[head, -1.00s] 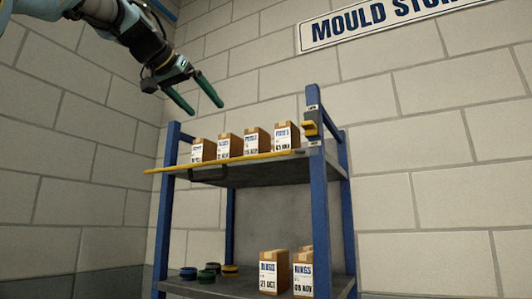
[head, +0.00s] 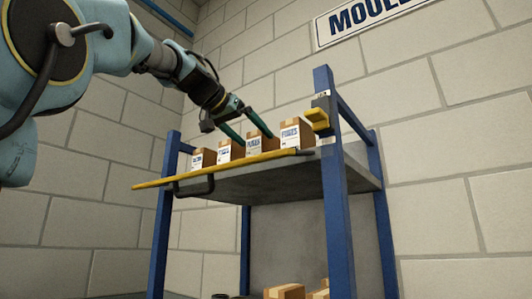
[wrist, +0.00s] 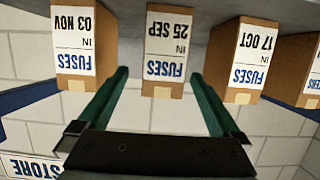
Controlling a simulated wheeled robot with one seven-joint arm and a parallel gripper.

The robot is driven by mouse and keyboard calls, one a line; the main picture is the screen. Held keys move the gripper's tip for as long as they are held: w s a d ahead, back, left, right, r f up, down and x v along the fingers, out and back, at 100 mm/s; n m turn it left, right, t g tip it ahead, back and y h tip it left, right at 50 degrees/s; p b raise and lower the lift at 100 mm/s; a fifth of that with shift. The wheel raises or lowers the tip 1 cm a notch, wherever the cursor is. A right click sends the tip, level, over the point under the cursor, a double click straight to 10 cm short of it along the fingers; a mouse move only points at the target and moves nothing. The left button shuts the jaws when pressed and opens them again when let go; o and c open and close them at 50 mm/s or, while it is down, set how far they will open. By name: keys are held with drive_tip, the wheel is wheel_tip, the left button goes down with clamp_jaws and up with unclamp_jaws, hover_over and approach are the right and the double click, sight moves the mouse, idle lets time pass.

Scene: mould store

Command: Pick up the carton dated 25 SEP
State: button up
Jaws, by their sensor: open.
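The carton dated 25 SEP (wrist: 168,45) is a brown box with a white FUSES label, upside down in the wrist view and near its middle. In the head view it is the second carton from the right (head: 255,147) on the upper shelf; its date is too small to read there. My gripper (wrist: 160,75) is open, with one green finger on each side of this carton in the wrist view. It also shows in the head view (head: 256,137), at the carton. I cannot tell how far the fingers reach along its sides.
Cartons dated 03 NOV (wrist: 75,40) and 17 OCT (wrist: 243,60) stand close on either side. Another carton (wrist: 310,70) is beyond. A yellow rail (head: 215,168) edges the shelf; a blue post (head: 335,180) stands at right. More cartons (head: 285,291) are below.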

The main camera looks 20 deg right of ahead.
sight(264, 150)
drive_tip(key=p+x, duration=0.3)
drive_tip(key=x, duration=0.2)
drive_tip(key=shift+w+d+f, duration=0.1)
drive_tip(key=shift+w+f, duration=0.05)
drive_tip(key=shift+w, duration=0.2)
drive_tip(key=shift+w+d+f, duration=0.2)
drive_tip(key=shift+d+f, duration=0.05)
drive_tip(key=shift+d, duration=0.15)
clamp_jaws()
